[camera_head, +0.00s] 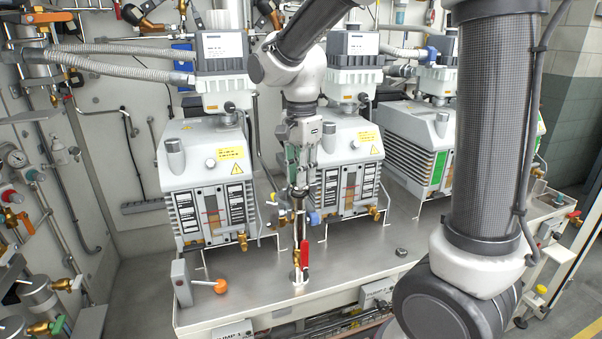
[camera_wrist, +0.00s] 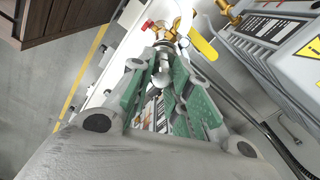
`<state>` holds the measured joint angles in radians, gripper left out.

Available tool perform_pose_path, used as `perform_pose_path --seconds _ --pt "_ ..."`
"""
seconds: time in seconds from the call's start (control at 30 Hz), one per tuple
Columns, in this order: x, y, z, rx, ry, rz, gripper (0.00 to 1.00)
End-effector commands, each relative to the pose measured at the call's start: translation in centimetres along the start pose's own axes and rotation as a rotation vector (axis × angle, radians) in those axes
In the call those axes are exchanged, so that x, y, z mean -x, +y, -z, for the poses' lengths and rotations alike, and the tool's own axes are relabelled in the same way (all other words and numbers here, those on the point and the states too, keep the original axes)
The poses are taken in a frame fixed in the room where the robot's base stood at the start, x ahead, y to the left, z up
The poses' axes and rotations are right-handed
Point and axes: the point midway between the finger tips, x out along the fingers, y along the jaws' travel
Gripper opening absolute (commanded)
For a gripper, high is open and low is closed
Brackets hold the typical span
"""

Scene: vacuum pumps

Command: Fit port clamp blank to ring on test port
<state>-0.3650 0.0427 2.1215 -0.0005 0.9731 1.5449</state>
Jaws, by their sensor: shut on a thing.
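My gripper (camera_head: 299,178) points down in front of the gap between the left and middle pumps. In the wrist view its green-padded fingers (camera_wrist: 158,72) close in on a small silvery round piece (camera_wrist: 161,61), which looks like the clamp blank. Its far side is hidden. In the head view, an upright port pipe (camera_head: 297,258) with a red lever (camera_head: 305,254) stands on the bench below my gripper. From the head view I cannot tell whether the held piece touches the pipe. Ring and clamp details are too small to make out.
The left pump (camera_head: 207,190) and middle pump (camera_head: 345,165) flank the gripper. A blue-capped fitting (camera_head: 314,218) is close to its right. An orange-knobbed lever (camera_head: 220,286) stands at the bench's left front. In the wrist view, a yellow lever (camera_wrist: 203,45) and brass fittings lie just beyond the fingertips.

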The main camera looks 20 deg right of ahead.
Motion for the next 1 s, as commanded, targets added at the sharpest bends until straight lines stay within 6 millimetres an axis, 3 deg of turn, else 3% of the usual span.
perform_pose_path --seconds 1.0 --pt "-1.2 0.0 0.0 -0.003 0.0 -0.001 0.0"
